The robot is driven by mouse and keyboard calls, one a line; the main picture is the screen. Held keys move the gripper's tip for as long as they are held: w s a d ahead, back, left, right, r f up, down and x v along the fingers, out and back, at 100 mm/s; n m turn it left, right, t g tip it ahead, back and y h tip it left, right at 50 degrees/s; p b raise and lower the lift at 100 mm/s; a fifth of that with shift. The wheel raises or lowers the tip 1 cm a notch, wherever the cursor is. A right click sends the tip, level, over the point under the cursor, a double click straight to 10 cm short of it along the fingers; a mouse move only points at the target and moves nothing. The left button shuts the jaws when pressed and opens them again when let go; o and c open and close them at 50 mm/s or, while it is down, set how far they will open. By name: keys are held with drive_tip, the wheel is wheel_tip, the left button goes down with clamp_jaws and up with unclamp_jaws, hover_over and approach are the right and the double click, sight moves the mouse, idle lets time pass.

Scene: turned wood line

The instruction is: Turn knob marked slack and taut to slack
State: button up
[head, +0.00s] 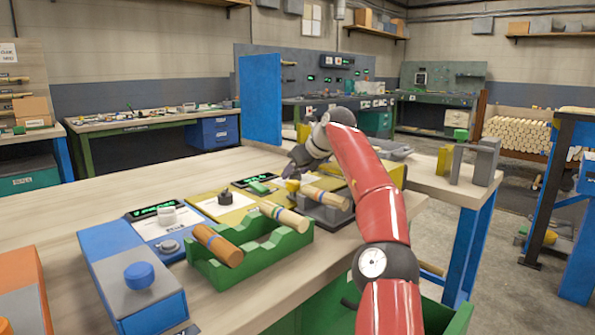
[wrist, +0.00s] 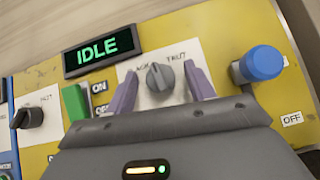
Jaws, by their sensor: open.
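The grey knob (wrist: 160,77) sits on a white label plate on a yellow panel (wrist: 230,45) in the wrist view. The plate reads "TAUT" on the right; the left word is partly covered, with "ACK" showing. A light mark shows near the knob's top, but its exact setting is hard to tell. My gripper (wrist: 160,72) is open, with one purple finger on each side of the knob and a small gap showing on both sides. In the head view my gripper (head: 296,162) is over the yellow units at the bench's far side; the knob is hidden there.
A green switch (wrist: 74,102) and an "IDLE" display (wrist: 101,51) are left of the knob. A blue round knob (wrist: 261,63) stands close on the right. A dark knob (wrist: 28,118) is far left. A green tray (head: 215,275) with wooden pieces stands nearer on the bench.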

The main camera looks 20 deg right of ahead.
drive_tip(key=v, duration=0.7)
drive_tip(key=shift+s+r, duration=0.2)
drive_tip(key=shift+s, duration=0.1)
